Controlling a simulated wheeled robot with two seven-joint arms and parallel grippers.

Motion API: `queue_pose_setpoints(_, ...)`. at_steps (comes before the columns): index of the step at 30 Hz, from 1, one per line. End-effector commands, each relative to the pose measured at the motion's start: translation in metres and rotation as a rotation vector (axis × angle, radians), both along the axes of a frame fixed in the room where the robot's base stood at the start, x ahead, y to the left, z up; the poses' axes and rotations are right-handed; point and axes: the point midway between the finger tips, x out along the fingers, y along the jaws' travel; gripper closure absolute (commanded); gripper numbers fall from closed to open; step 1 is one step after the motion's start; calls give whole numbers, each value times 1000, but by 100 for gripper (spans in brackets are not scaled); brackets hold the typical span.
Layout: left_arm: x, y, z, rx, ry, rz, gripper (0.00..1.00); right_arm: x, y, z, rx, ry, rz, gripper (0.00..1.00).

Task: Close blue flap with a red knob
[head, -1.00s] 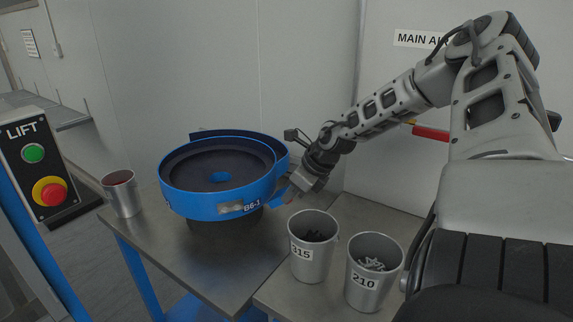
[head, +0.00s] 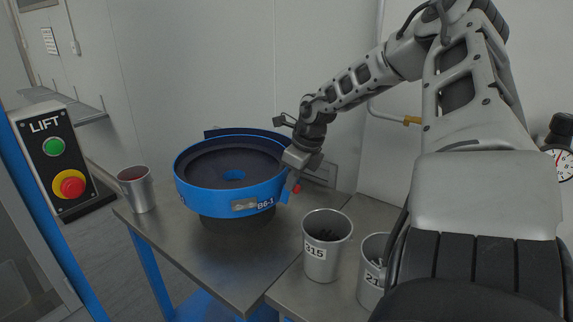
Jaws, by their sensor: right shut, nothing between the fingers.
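The blue flap (head: 285,197) sits at the right side of the blue round bowl feeder (head: 222,202), beside the B6-1 label. A small red knob (head: 297,188) shows at the flap, just right of the fingers. My right gripper (head: 293,178) reaches down to the feeder's right rim, fingers shut and empty, next to the flap and knob. I cannot tell whether it touches them. The gripper partly hides the flap, so its exact angle is unclear. My left gripper is out of view.
The feeder stands on a steel table (head: 228,262). A metal cup (head: 137,190) is on the left. A cup marked 315 (head: 321,262) and another cup (head: 371,285) stand front right, below my right arm. A LIFT button box (head: 54,158) is at far left.

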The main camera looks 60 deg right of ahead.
Motion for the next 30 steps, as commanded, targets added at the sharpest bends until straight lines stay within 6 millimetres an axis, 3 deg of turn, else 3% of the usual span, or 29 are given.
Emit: queue_pose_setpoints(30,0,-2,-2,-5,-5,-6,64,5,-5,8,-2,-17,-17,100)
